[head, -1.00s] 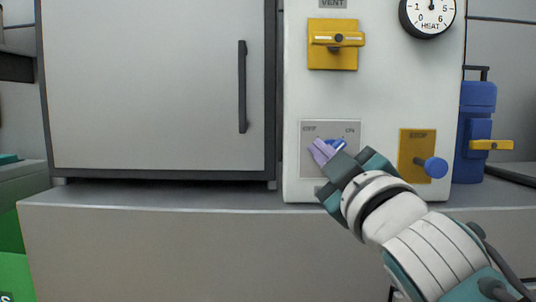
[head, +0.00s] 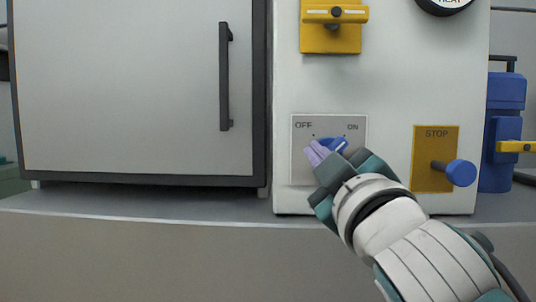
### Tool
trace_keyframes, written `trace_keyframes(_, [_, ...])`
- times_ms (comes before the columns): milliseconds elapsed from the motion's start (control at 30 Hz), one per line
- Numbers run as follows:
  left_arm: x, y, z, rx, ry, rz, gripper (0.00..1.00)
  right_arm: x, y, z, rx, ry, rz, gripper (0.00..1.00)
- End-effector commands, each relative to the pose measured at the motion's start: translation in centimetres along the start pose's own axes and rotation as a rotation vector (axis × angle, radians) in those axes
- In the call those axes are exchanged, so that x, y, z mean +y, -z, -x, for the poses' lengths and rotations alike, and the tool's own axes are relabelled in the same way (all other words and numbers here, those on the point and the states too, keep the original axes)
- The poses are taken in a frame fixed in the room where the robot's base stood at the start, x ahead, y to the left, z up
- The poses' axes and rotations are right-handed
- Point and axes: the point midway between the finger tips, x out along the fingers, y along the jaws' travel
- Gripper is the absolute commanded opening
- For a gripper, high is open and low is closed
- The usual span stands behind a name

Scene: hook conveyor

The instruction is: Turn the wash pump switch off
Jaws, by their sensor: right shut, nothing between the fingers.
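The wash pump switch is a blue knob (head: 334,144) on a light grey plate (head: 303,165) marked OFF at left and ON at right. The plate is on the white panel. My right gripper (head: 314,152) is shut and empty, its pale purple fingertips at the left side of the knob. The gripper hides the knob's lower part, and I cannot tell whether the fingers touch it. The visible part of the knob leans toward the ON side. My left gripper is not in view.
A yellow STOP plate (head: 425,160) with a blue knob (head: 461,173) is right of my gripper. A yellow vent handle (head: 335,14) is above. A grey cabinet door with a black handle (head: 224,78) is at left. A blue device (head: 505,92) stands at right.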

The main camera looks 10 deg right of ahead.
Motion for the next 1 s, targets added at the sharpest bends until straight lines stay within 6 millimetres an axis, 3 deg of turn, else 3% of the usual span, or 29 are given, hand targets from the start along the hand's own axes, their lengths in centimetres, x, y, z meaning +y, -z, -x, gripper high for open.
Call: trace_keyframes(1000, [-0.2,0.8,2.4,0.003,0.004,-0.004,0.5,-0.1,-0.2,0.0,0.0,0.056,0.159,0.0])
